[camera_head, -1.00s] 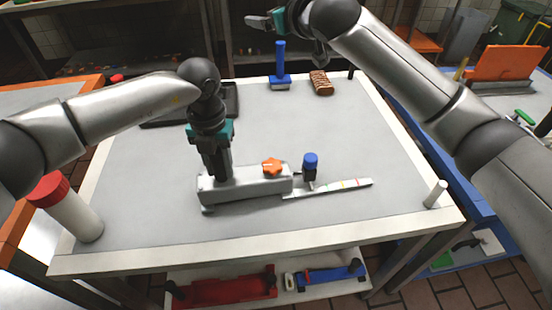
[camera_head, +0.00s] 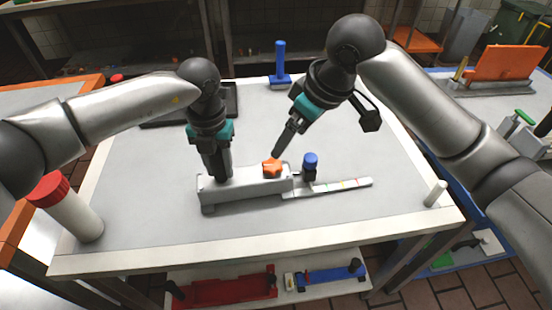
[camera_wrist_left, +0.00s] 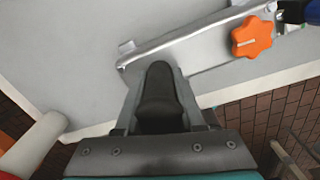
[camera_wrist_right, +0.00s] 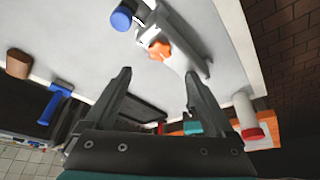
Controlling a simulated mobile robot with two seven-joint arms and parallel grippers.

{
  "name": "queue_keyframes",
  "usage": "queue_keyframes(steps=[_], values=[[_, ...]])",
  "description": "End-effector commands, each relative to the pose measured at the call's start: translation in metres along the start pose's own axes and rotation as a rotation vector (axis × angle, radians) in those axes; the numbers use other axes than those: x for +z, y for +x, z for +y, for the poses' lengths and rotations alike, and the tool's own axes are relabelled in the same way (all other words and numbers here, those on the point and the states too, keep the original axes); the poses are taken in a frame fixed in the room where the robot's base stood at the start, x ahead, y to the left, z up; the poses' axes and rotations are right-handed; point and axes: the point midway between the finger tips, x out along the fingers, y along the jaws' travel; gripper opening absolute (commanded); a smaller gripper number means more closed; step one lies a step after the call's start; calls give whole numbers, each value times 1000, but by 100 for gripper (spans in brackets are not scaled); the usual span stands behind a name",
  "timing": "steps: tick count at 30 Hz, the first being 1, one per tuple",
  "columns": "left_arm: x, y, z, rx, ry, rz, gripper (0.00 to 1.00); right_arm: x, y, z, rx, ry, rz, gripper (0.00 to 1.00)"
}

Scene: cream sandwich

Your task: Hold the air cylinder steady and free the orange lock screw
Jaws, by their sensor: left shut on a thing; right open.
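The air cylinder (camera_head: 250,187) is a long grey metal body lying on the table, with a flat marked strip (camera_head: 340,187) reaching right from it. The orange lock screw (camera_head: 272,168) is a star-shaped knob on its top near the right end; it also shows in the left wrist view (camera_wrist_left: 252,37) and the right wrist view (camera_wrist_right: 159,50). A blue-capped knob (camera_head: 310,162) stands just right of it. My left gripper (camera_head: 222,176) is shut on the cylinder body near its left end. My right gripper (camera_head: 277,153) is open, close above the orange screw; its fingers look apart from it.
A red-capped white bottle (camera_head: 72,208) stands at the table's left front. A small white cylinder (camera_head: 435,194) stands near the right edge. A blue-handled tool (camera_head: 280,66) is at the back. A dark tray (camera_head: 232,100) lies behind my left gripper. The table front is clear.

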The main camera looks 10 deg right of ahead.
Motion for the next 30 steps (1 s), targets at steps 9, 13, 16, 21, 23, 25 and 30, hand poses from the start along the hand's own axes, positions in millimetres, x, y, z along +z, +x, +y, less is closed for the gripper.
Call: queue_keyframes(steps=[9, 13, 16, 21, 23, 25, 30], values=[[0, 0, 0, -2, 0, 0, 0, 0, 65, 0, -1, 3, -2, 88], [0, 0, 0, -2, 0, 0, 0, 0, 86, 0, 0, 2, -1, 88], [0, 0, 0, -2, 0, 0, 0, 0, 96, 0, 1, 2, 0, 88], [0, 0, 0, -2, 0, 0, 0, -1, 104, 0, 2, 1, 3, 88], [0, 0, 0, -2, 0, 0, 0, -1, 105, 0, 2, 1, 3, 88], [0, 0, 0, -2, 0, 0, 0, -1, 105, 1, 2, 1, 3, 88], [0, 0, 0, -2, 0, 0, 0, -1, 105, 1, 2, 1, 2, 83]])
